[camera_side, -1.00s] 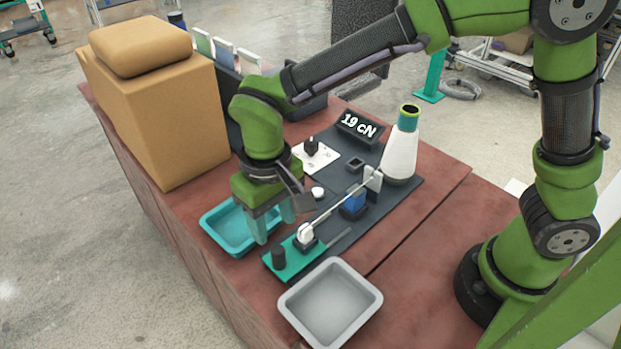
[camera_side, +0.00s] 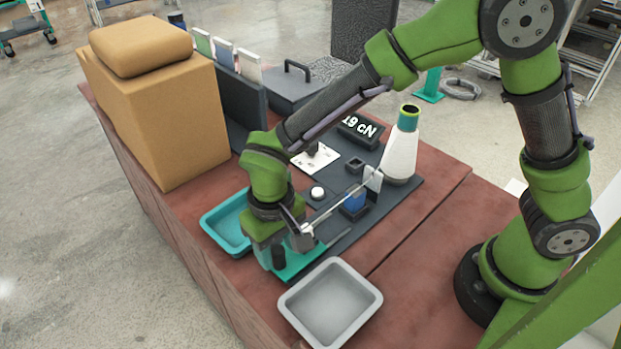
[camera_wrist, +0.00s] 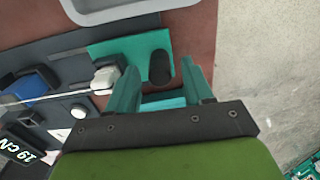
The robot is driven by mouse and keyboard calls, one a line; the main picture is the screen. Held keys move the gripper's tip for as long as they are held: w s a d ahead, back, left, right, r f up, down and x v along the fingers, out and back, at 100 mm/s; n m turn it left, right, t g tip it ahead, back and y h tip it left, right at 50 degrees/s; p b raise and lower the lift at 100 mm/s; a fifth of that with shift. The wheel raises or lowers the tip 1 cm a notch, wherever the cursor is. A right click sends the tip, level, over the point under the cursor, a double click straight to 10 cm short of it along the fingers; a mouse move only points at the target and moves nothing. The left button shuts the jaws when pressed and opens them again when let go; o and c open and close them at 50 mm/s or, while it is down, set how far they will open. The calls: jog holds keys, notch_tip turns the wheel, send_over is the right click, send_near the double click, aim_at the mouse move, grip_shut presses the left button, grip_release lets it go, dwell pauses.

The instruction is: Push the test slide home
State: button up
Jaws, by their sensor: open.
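The test slide is a teal plate (camera_side: 300,265) at the near end of the dark base panel. In the wrist view the teal plate (camera_wrist: 118,47) carries an upright black knob (camera_wrist: 161,68) and has a white clamp block (camera_wrist: 104,80) beside it. My gripper (camera_side: 275,256) is low over the slide's near end, pointing down. In the wrist view my gripper (camera_wrist: 159,68) is open, with the knob lying between its two teal fingers. I cannot tell whether either finger touches the knob. In the side view my gripper partly hides the slide and clamp.
A grey tray (camera_side: 289,306) stands close in front of the slide. A teal tray (camera_side: 210,233) lies left, partly behind my gripper. A thin rod runs past a blue block (camera_side: 355,201) towards the white cone (camera_side: 400,155). The display (camera_side: 359,129) reads 19 cN.

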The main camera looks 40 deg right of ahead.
aim_at(307, 226)
jog(key=shift+c, duration=0.3)
jog(key=c, duration=0.7)
jog(key=shift+o, duration=0.2)
jog(key=shift+d, duration=3.6)
jog(key=o, duration=0.7)
jog(key=shift+r, duration=3.5)
